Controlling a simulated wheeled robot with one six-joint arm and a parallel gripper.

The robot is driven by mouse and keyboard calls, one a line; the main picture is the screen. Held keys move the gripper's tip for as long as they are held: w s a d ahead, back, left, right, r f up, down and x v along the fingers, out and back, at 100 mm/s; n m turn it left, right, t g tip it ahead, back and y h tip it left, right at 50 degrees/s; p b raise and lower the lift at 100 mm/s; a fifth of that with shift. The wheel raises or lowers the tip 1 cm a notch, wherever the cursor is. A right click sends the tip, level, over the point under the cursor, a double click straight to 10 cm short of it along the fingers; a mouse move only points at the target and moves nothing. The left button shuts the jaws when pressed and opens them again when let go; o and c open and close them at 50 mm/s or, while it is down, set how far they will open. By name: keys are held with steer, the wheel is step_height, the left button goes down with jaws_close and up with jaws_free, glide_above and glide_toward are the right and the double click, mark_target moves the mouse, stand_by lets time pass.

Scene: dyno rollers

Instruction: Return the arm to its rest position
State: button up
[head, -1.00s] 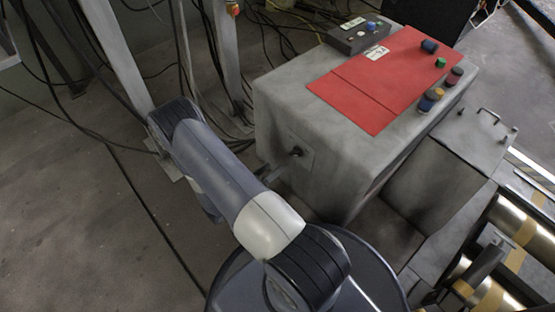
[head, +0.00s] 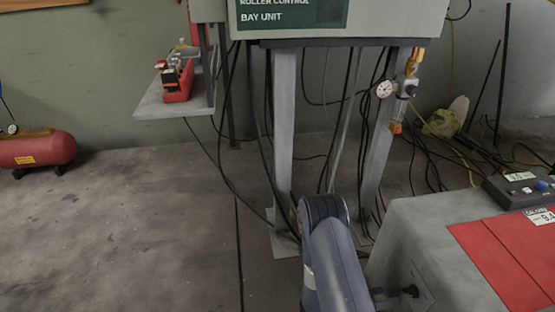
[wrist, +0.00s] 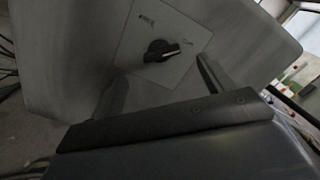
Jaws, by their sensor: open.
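My gripper (wrist: 160,74) is open and empty in the wrist view, with one dark finger on each side of the picture's middle. Past the fingers is a black rotary knob (wrist: 161,51) on a light square plate (wrist: 190,36), on the side of a grey cabinet (wrist: 75,55). The knob's pointer is turned to the right. The fingers appear apart from the knob; the exact gap cannot be told. In the head view my arm (head: 335,262) rises at the bottom, left of the grey cabinet (head: 420,230). The gripper is not seen there.
A control unit (head: 380,22) stands on metal legs behind my arm, with cables hanging around them. A red sheet (head: 500,255) and a button box (head: 515,190) lie on the cabinet. A red tank (head: 38,150) is far left. The floor (head: 120,230) at left is clear.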

mark_target(407, 292)
steer(key=d+b, duration=0.1)
steer(key=d, duration=0.6)
steer(key=shift+w+b, duration=0.2)
steer(key=shift+b, duration=0.1)
